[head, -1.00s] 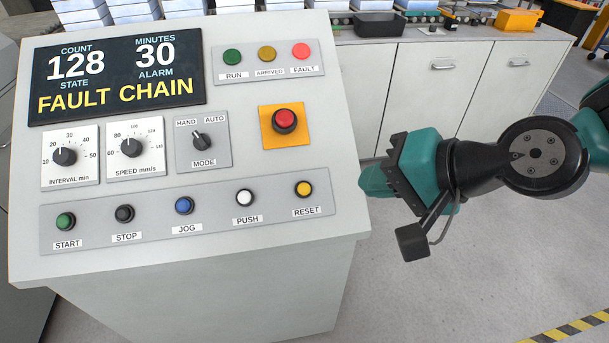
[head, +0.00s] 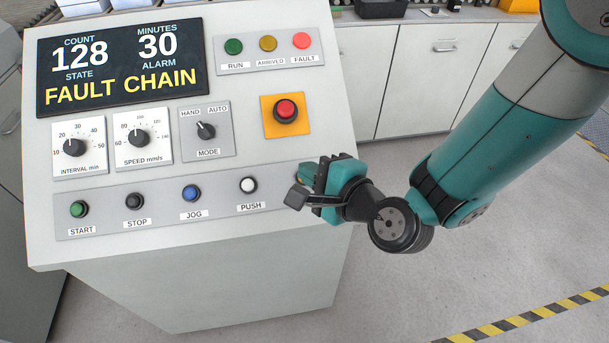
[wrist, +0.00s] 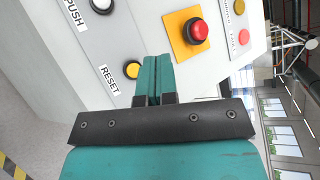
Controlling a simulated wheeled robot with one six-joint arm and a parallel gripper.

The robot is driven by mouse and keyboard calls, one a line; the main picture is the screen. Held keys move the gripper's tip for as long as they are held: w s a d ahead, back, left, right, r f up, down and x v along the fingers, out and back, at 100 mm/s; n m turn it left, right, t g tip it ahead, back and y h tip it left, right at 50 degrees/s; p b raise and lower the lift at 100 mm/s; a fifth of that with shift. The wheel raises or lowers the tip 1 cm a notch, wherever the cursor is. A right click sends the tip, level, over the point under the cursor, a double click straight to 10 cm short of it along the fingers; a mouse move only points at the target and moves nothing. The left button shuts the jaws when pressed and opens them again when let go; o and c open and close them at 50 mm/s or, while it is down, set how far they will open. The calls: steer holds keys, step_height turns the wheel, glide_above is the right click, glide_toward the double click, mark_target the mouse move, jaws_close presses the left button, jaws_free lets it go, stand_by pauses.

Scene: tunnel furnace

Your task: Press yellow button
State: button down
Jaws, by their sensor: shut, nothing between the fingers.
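The yellow button (wrist: 133,70), labelled RESET, sits on the console's lower button strip (head: 110,222). I cannot tell how far the tips stand from the panel.
The white PUSH button (head: 248,185) is left of my gripper. The red emergency button (head: 286,110) on its yellow plate is above it. The blue JOG button (head: 191,193) is further left. White cabinets (head: 430,75) stand behind; open floor lies right of the console.

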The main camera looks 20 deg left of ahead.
steer(key=w+f, duration=0.1)
steer(key=f, duration=0.1)
steer(key=w+a+f+b, duration=0.1)
steer(key=f, duration=0.1)
steer(key=w+a+f+b, duration=0.1)
steer(key=w+f, duration=0.1)
steer(key=shift+a+f, duration=0.2)
steer(key=shift+f, duration=0.1)
steer(key=shift+w+f, duration=0.1)
stand_by(1.8)
steer(key=shift+w+a+f, duration=0.15)
steer(key=shift+f, duration=0.1)
steer(key=shift+w+a+f+b, duration=0.15)
steer(key=shift+w+f+b, duration=0.1)
steer(key=shift+f+b, duration=0.2)
stand_by(0.8)
steer(key=shift+r, duration=0.1)
steer(key=shift+s+d+r+p, duration=0.3)
steer(key=shift+s+r+p, duration=0.2)
steer(key=shift+r, duration=0.2)
steer(key=shift+s+d+r+p, duration=0.25)
steer(key=shift+s+r, duration=0.15)
steer(key=shift+r, duration=0.3)
steer(key=shift+s+d+r+p, duration=0.3)
steer(key=shift+s+r, duration=0.15)
steer(key=shift+r, duration=0.2)
steer(key=shift+s+d+r+p, duration=0.25)
steer(key=shift+s+r, duration=0.15)
steer(key=shift+r, duration=0.3)
